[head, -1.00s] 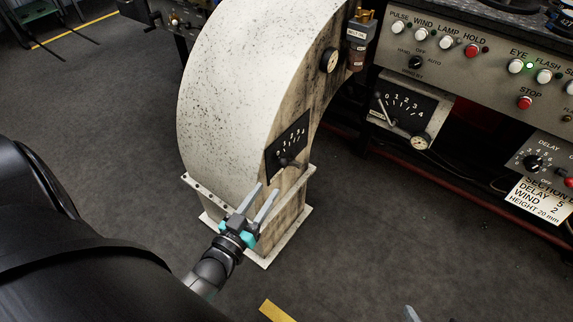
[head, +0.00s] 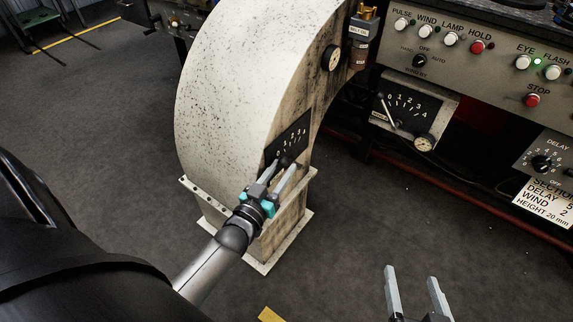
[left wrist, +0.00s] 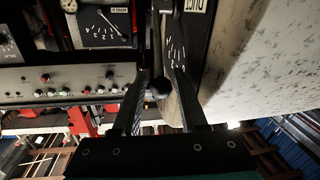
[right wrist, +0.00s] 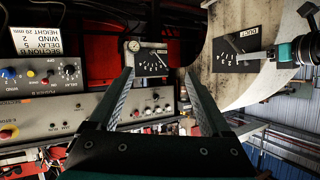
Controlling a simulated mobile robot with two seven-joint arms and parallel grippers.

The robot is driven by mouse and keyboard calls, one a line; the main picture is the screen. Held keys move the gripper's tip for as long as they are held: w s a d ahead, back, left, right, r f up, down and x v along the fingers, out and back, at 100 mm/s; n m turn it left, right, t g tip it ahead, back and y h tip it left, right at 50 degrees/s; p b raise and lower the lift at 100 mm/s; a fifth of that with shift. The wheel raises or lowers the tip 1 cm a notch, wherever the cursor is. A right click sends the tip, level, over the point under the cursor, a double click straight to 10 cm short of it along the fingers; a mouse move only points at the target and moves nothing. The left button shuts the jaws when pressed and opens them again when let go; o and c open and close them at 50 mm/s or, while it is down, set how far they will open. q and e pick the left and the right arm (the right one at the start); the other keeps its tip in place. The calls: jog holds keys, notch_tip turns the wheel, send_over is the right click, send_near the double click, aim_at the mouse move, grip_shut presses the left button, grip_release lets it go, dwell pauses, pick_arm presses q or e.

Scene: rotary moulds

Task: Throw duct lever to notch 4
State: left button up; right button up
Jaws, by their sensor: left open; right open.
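The duct lever (head: 286,160) has a black ball knob at the dark scale plate (head: 293,136) on the side of the pale speckled duct (head: 235,85). The plate is numbered 0 to 4; the lever's notch cannot be read. My left gripper (head: 285,166) is open at the knob, its fingers reaching up to the plate. In the left wrist view the knob (left wrist: 160,87) shows between the open fingers; contact cannot be told. The right wrist view shows the DUCT plate (right wrist: 237,50) with my left gripper beside it. My right gripper (head: 412,274) is open and empty, low over the floor.
A second lever plate (head: 407,108), also numbered, hangs under the grey control panel (head: 470,60) at the right. A delay dial (head: 541,163) and a white note card (head: 543,203) are further right. A pale ledge (head: 205,195) rings the duct's base. Floor in front is clear.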

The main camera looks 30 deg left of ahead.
pick_arm(q)
jog(key=shift+w+f+b, duration=0.1)
jog(key=shift+w+b, duration=0.3)
jog(key=shift+w, duration=0.55)
jog(key=shift+w+a, duration=0.1)
jog(key=shift+w, duration=0.4)
pick_arm(e)
jog(key=shift+s+a+r+t+y, duration=0.2)
jog(key=shift+a+r+t+y, duration=0.4)
jog(key=shift+a+t, duration=0.35)
jog(key=shift+d+r, duration=0.1)
pick_arm(q)
grip_shut()
